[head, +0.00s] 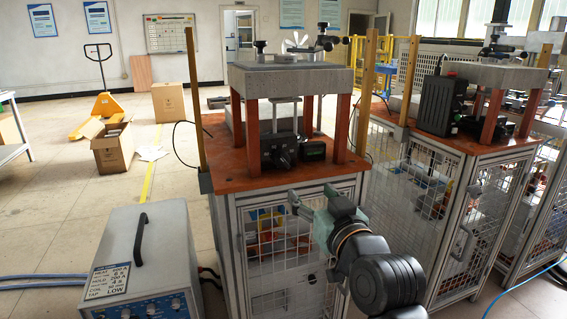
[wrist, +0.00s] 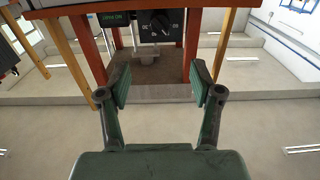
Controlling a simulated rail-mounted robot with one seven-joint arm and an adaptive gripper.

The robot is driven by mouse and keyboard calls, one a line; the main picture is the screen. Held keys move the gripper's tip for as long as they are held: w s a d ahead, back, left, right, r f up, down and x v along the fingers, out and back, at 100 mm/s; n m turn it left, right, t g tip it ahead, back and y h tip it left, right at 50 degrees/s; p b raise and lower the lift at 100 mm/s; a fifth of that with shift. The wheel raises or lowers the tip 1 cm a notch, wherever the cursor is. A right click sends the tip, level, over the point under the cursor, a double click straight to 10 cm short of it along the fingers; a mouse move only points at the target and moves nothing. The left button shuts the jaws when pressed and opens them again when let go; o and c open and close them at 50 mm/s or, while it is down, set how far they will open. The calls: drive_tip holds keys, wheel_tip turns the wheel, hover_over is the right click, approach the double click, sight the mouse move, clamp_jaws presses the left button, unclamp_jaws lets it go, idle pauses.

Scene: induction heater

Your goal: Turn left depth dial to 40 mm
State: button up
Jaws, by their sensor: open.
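The left depth dial is a black knob (head: 284,160) on the front of a black box at the near middle of the left station. A small dark display (head: 314,150) sits to its right. In the wrist view, which looks upside down, the knob (wrist: 160,22) shows at top centre with pale scale marks, and the lit display (wrist: 112,19) is beside it. I cannot read the setting surely. My gripper (head: 310,193) is open and empty, in front of and below the station's front edge, apart from the dial. Its open fingers (wrist: 160,72) also show in the wrist view.
The orange tabletop (head: 228,174) carries red legs (head: 342,125) under a grey slab (head: 290,78). A yellow post (head: 195,100) stands at its left corner. A second station (head: 450,143) is at right. A heater unit (head: 140,260) with a handle stands lower left.

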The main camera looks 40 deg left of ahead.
sight(285, 164)
drive_tip(key=p+x, duration=0.9)
drive_tip(key=x, duration=0.8)
drive_tip(key=c, duration=1.1)
